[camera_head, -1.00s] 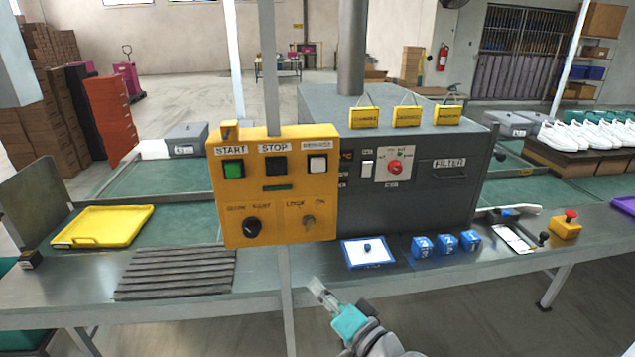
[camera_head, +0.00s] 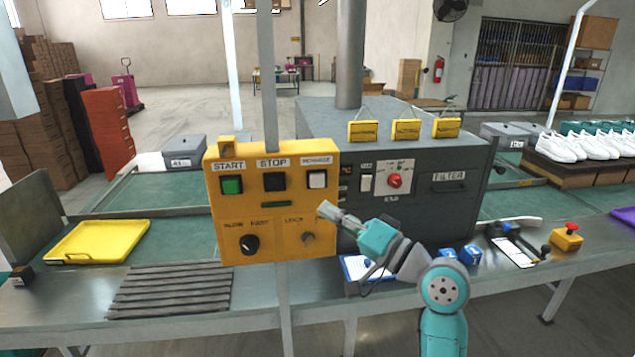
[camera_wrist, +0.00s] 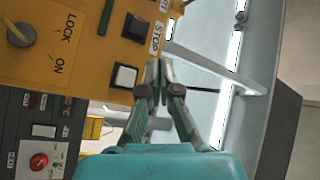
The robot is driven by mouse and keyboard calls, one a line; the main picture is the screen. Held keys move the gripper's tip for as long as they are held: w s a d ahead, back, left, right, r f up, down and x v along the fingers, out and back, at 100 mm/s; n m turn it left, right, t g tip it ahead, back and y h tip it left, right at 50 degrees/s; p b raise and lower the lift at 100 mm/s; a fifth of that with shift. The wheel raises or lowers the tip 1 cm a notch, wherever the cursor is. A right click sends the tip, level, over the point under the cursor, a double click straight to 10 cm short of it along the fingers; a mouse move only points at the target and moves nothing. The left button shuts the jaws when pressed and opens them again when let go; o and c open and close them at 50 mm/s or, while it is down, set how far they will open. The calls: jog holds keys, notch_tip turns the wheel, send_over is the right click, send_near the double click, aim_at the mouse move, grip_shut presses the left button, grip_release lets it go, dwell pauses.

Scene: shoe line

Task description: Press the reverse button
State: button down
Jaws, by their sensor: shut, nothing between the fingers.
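The yellow control box (camera_head: 270,222) stands on a post at the front of the line. Its top row has a green START button (camera_head: 231,185), a black STOP button (camera_head: 274,181) and a white reverse button (camera_head: 317,179) at the right. My gripper (camera_head: 324,208) is shut and empty, in front of the box's right edge and below the white button in the head view. In the wrist view the white button (camera_wrist: 124,75) lies just left of my fingertips (camera_wrist: 160,66). I cannot tell how far the tips are from the panel.
A grey machine (camera_head: 420,190) with a red knob (camera_head: 395,181) stands behind and right of the box. A yellow tray (camera_head: 98,241) lies left. A yellow box with a red button (camera_head: 567,236) stands right.

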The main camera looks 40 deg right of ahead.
aim_at(317, 181)
jog(key=shift+w+d, duration=0.85)
jog(key=shift+w, duration=0.35)
jog(key=shift+w+d, duration=0.8)
jog(key=shift+w, duration=0.45)
jog(key=shift+w+d, duration=0.85)
jog(key=shift+w, duration=0.35)
jog(key=shift+w, duration=0.1)
jog(key=shift+w+d, duration=0.2)
jog(key=shift+w, duration=0.05)
